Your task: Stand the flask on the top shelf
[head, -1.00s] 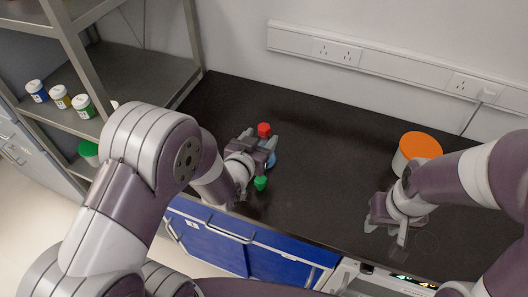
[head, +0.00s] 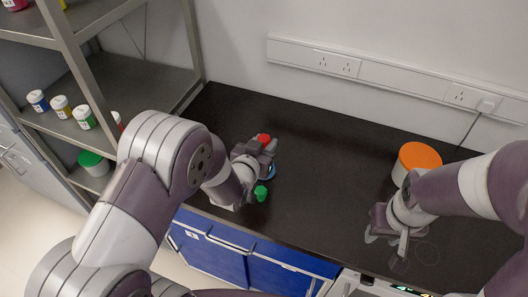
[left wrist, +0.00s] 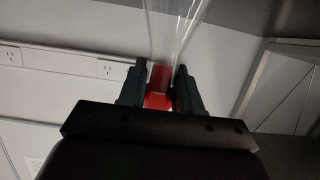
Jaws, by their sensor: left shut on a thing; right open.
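My left gripper (head: 266,148) is shut on the flask over the counter, left of its middle. In the left wrist view the flask (left wrist: 178,22) is clear glass, narrower towards the fingers (left wrist: 159,92) and wider at the picture's top, with red between the fingers. In the head view the fingers hide most of it and a red part (head: 263,138) shows among them. The flask's base is not visible. The shelf unit (head: 75,85) stands at the left; its top shelf (head: 25,32) is partly cut off. My right gripper (head: 386,240) is open and empty over the counter's right.
A green piece (head: 261,193) and a blue piece (head: 271,171) show close to my left gripper. An orange-lidded tub (head: 418,158) stands at right. Several capped jars (head: 60,104) line a lower shelf. The shelf post (head: 72,62) is an upright obstacle. The counter's middle (head: 325,180) is clear.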

